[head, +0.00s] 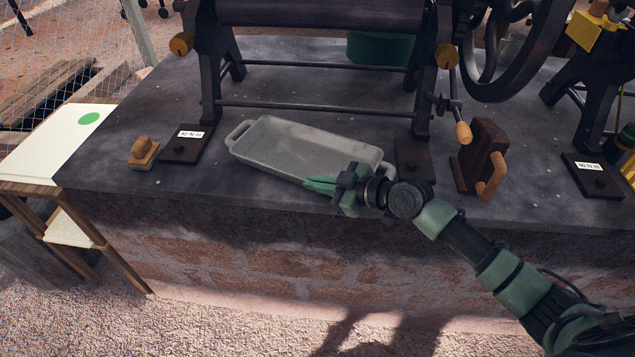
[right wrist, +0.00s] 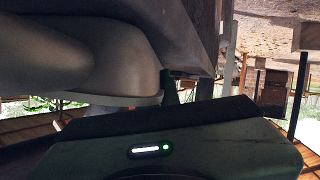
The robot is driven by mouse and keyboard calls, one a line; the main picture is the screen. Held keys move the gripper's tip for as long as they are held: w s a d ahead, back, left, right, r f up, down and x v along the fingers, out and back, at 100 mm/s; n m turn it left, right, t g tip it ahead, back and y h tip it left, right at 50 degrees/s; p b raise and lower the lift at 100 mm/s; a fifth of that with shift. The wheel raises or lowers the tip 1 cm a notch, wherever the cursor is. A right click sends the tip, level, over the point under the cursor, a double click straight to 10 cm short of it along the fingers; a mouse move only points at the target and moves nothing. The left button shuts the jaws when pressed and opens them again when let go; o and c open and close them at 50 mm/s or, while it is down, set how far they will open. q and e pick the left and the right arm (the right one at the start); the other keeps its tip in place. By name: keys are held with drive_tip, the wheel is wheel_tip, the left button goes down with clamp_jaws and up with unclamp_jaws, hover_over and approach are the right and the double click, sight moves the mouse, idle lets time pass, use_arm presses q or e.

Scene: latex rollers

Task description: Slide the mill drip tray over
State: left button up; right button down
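The drip tray (head: 300,146) is a long, shallow grey tray with a loop handle at each end. It lies on the dark stone top in front of the mill's roller frame, a little askew. My right gripper (head: 318,185) is at the tray's front edge near its right end, fingers pointing left. It looks close against the rim, but I cannot tell whether it touches or grips it. A large smooth grey shape, possibly the tray, fills the upper left of the right wrist view (right wrist: 80,50); the fingertips are hidden there. My left gripper is not in view.
The black roller mill (head: 315,105) stands behind the tray. A wooden brush (head: 144,151) and a labelled foot plate (head: 187,143) are to the left. A wooden block with handle (head: 484,158) is to the right. A white side table with a green dot (head: 55,140) adjoins the left edge.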

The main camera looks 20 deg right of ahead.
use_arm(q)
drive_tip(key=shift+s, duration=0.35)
use_arm(e)
drive_tip(key=shift+s+a, duration=0.1)
drive_tip(key=shift+s, duration=0.1)
drive_tip(key=c, duration=1.6)
unclamp_jaws()
drive_tip(key=shift+s+d, duration=0.3)
drive_tip(key=shift+d, duration=0.05)
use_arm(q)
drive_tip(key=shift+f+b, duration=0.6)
use_arm(e)
drive_tip(key=v, duration=0.7)
drive_tip(key=shift+a+r, duration=0.1)
drive_tip(key=shift+r, duration=0.05)
